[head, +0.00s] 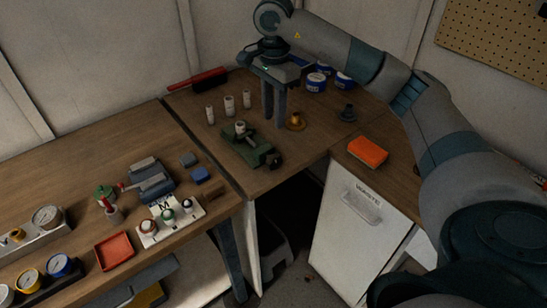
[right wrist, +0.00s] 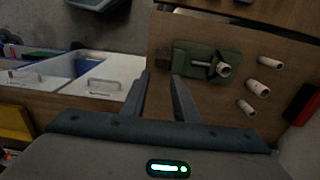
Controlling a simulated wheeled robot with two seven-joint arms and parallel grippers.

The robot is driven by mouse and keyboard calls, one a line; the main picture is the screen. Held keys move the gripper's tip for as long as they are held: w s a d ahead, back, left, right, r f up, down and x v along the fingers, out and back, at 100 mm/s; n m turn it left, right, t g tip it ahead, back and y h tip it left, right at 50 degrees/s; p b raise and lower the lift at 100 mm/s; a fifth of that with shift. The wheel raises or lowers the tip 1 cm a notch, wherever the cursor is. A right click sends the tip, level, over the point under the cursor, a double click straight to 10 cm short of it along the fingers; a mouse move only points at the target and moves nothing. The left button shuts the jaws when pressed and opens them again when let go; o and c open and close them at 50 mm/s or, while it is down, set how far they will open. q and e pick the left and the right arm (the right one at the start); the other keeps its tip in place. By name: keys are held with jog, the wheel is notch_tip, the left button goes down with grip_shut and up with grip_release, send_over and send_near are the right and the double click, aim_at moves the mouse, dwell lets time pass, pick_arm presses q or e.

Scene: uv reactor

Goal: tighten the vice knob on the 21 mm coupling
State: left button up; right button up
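The green vice (head: 245,148) sits on the corner of the wooden bench, with a pale coupling (head: 240,127) at its jaws. Its dark knob (head: 275,160) is at the near right end. In the right wrist view the vice (right wrist: 200,70) lies beyond my fingertips, with the coupling (right wrist: 224,69) on it and the dark knob (right wrist: 179,58) at its left end. My right gripper (head: 274,120) points down behind the vice, open and empty, apart from the knob; its two fingers (right wrist: 160,75) show a clear gap. My left gripper is not in view. I cannot read any coupling size.
Three pale couplings (head: 229,104) stand behind the vice. Blue tins (head: 316,82), a red-handled brush (head: 197,79) and an orange sponge (head: 367,151) lie around. The left bench holds gauges and a red tray (head: 114,250).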

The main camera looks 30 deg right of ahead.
aim_at(274, 155)
notch_tip(274, 155, down, 16)
jog(key=p, duration=0.5)
jog(key=shift+f, duration=0.25)
grip_shut()
